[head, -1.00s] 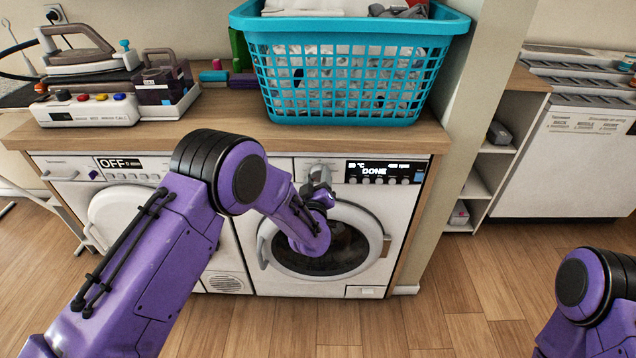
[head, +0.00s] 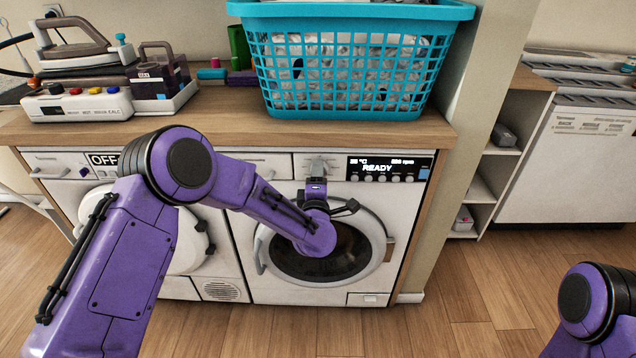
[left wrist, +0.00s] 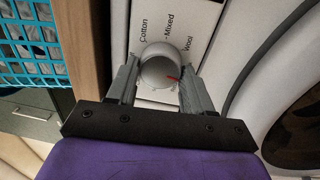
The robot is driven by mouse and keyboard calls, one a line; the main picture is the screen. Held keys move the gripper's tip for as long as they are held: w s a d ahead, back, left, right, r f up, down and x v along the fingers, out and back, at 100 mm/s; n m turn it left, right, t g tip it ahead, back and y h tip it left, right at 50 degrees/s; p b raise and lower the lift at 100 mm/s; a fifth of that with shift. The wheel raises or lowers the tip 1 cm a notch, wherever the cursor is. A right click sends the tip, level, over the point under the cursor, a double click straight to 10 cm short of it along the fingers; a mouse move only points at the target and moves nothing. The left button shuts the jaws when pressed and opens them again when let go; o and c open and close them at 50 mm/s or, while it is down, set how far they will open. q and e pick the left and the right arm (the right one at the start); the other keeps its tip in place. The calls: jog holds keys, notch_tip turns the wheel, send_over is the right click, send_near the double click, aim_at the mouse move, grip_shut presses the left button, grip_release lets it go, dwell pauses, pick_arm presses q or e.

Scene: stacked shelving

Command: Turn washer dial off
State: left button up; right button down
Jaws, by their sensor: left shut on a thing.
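The washer (head: 300,292) is the right-hand white machine under the counter. Its black display (head: 378,168) reads READY. The round silver dial (left wrist: 157,66) is large in the left wrist view, with a red mark pointing right towards the finger. Cotton, Mixed and Wool are printed beside it. My left gripper (head: 317,172) is at the dial on the washer's panel. In the left wrist view its two fingers (left wrist: 160,80) are shut on the dial, one on each side. In the head view the gripper mostly hides the dial. My right gripper is out of view.
A second white machine (head: 222,268) reading OFF stands on the left, partly behind my left arm. A blue laundry basket (head: 350,112) and an iron (head: 75,42) sit on the wooden counter (head: 230,122). Open shelves (head: 490,185) stand to the right. The floor in front is clear.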

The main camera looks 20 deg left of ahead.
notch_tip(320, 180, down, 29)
jog(key=b, duration=2.9)
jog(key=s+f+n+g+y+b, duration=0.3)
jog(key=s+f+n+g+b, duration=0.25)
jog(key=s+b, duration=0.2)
pick_arm(q)
jog(key=shift+w+d+r+m+g+b, duration=0.1)
jog(key=shift+m+g+b, duration=0.3)
jog(key=shift+m, duration=5.2)
jog(key=shift+s+d+r+m+g+b, duration=0.15)
jog(key=shift+m+b, duration=0.5)
jog(key=shift+m, duration=4.95)
jog(key=shift+w+d+m+g+b, duration=0.2)
jog(key=shift+m+b, duration=0.3)
jog(key=shift+m, duration=5.1)
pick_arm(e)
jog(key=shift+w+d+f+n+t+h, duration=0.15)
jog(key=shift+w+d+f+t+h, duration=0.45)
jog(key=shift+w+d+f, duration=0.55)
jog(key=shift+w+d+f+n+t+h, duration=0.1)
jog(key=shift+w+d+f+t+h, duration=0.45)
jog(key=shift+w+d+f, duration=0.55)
pick_arm(q)
jog(key=shift+a, duration=0.15)
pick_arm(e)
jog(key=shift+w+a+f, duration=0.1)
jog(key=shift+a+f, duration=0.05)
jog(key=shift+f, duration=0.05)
